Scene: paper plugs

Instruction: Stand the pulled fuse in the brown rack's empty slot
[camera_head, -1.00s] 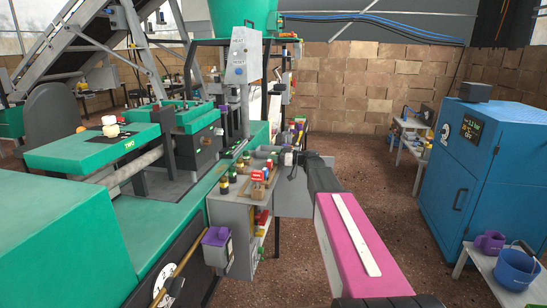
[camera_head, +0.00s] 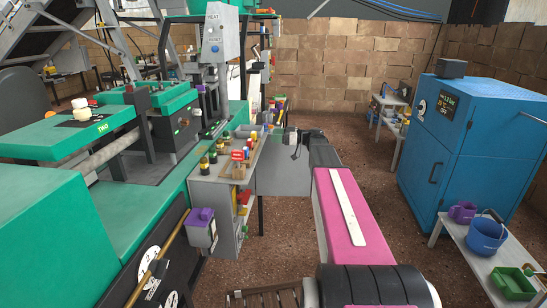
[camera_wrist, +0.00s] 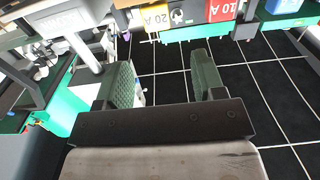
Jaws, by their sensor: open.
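My gripper (camera_wrist: 160,62) is open in the wrist view, with nothing between its two green fingers. In the head view my gripper (camera_head: 290,138) is small, to the right of and above the brown rack (camera_head: 238,172) on the grey bench. Red and white fuses stand at the rack. The wrist view shows labelled fuses along its top edge, beyond the fingertips: a yellow 20 A fuse (camera_wrist: 156,18), a black one (camera_wrist: 186,12) and a red 10 A fuse (camera_wrist: 222,10). They are cut off by the frame. I cannot tell which fuse is the pulled one, and the empty slot is not discernible.
Dark and yellow cylinders (camera_head: 208,163) stand left of the rack, and a purple bin (camera_head: 201,217) hangs at the bench front. The green machine (camera_head: 60,220) flanks the left. A blue cabinet (camera_head: 455,150) stands right, with open floor (camera_head: 385,200) between.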

